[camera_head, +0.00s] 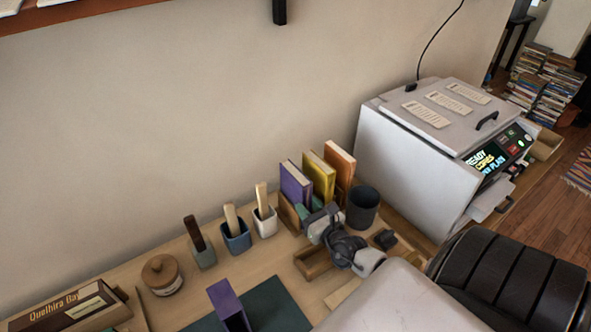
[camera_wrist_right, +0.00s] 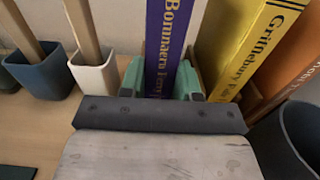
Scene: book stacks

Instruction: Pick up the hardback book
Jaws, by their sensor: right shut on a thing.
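A purple hardback book (camera_head: 296,183) stands upright at the left end of a row in a wooden holder (camera_head: 290,213) on the desk. In the right wrist view the purple book (camera_wrist_right: 167,50) has yellow spine lettering. My right gripper (camera_head: 315,214) is low at the spine. In the wrist view its green finger pads (camera_wrist_right: 160,84) lie on both sides of the spine, shut on it. The book's lower part is hidden by the gripper. A yellow book (camera_head: 319,177) and an orange book (camera_head: 340,164) stand to its right. My left gripper is not in view.
A dark cup (camera_head: 363,207) stands right of the books, with a white machine (camera_head: 410,150) beyond it. White (camera_head: 264,221) and blue (camera_head: 236,238) pots holding upright pieces stand to the left. A purple block (camera_head: 228,305) stands on the green mat (camera_head: 275,306).

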